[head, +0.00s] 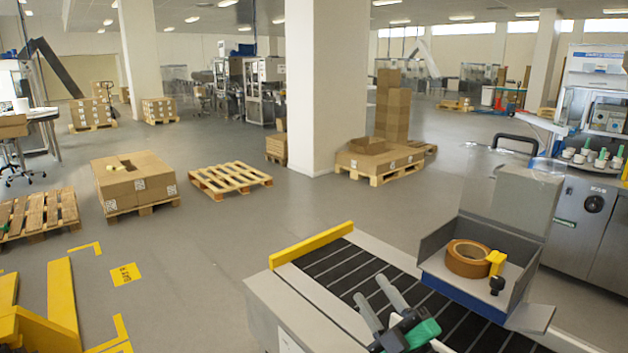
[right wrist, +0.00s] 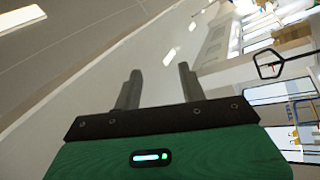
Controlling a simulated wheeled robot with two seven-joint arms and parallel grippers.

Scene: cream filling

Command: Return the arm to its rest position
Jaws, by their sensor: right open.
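My right gripper (head: 378,302) shows at the bottom of the head view, in front of the dark roller conveyor (head: 345,272). Its two grey fingers are apart with nothing between them. In the right wrist view the fingers of my right gripper (right wrist: 157,88) stand apart and empty, with a green housing below them. That view is tilted and looks toward the ceiling (right wrist: 85,50) and windows. My left gripper is not in view.
A grey tray (head: 440,262) with a brown tape roll (head: 468,258) on a yellow-handled dispenser (head: 496,262) stands right of the gripper. A yellow rail (head: 312,244) edges the conveyor. A steel machine (head: 590,215) stands at right. Open floor (head: 225,225) lies at left.

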